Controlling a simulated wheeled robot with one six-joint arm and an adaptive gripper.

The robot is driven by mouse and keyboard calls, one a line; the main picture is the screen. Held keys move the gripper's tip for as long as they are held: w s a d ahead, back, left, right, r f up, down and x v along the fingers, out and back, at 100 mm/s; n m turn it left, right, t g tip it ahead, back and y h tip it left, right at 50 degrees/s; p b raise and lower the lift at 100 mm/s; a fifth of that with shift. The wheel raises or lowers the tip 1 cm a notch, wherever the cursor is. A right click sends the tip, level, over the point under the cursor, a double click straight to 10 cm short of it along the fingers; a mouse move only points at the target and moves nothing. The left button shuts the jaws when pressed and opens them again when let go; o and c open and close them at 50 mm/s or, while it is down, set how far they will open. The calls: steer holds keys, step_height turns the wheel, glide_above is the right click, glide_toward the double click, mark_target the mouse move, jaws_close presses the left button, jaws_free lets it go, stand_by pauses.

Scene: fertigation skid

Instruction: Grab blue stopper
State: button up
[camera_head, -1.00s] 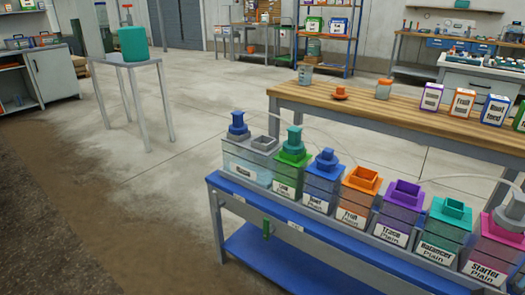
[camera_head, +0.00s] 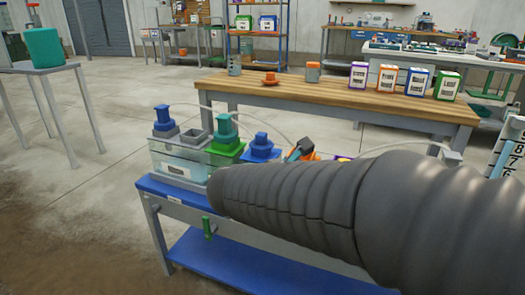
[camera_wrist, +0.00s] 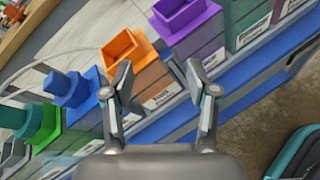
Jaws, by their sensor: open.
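A blue stopper (camera_head: 260,145) sits upright on the blue container in the row on the skid. In the wrist view this blue stopper (camera_wrist: 67,87) is left of my gripper (camera_wrist: 158,78). Another blue stopper (camera_head: 163,116) stands on the clear tank at the left end of the row. My gripper is open and empty, with its fingers apart over the orange container (camera_wrist: 127,50), which has an open square neck. In the head view my arm hides most of the gripper and the containers to the right.
A green stopper (camera_head: 225,128) stands on the green container, left of the blue one. A purple container (camera_wrist: 185,22) is beyond the orange one. Thin pale hoses arch behind the row.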

mark_target(260, 138)
steer(key=w+a+r+n+t+y+b, duration=0.1)
steer(key=w+a+n+t, duration=0.2)
steer(key=a, duration=0.5)
steer(key=w+a+r+n+t+y, duration=0.1)
steer(key=a+n+t, duration=0.2)
steer(key=a+n, duration=0.3)
steer(key=shift+m, duration=0.3)
steer(key=x, duration=0.5)
steer(key=a+x, duration=0.1)
steer(key=x, duration=0.1)
steer(key=shift+w+f, duration=0.2)
steer(key=shift+w, duration=0.1)
steer(key=shift+d+f+b+x, duration=0.15)
steer(key=shift+b+x, duration=0.05)
steer(key=shift+x, duration=1.3)
steer(key=shift+d+f+b+x, duration=0.1)
steer(key=shift+f+b+x, duration=0.1)
steer(key=shift+x, duration=1.3)
steer(key=shift+s, duration=0.15)
steer(key=c, duration=1)
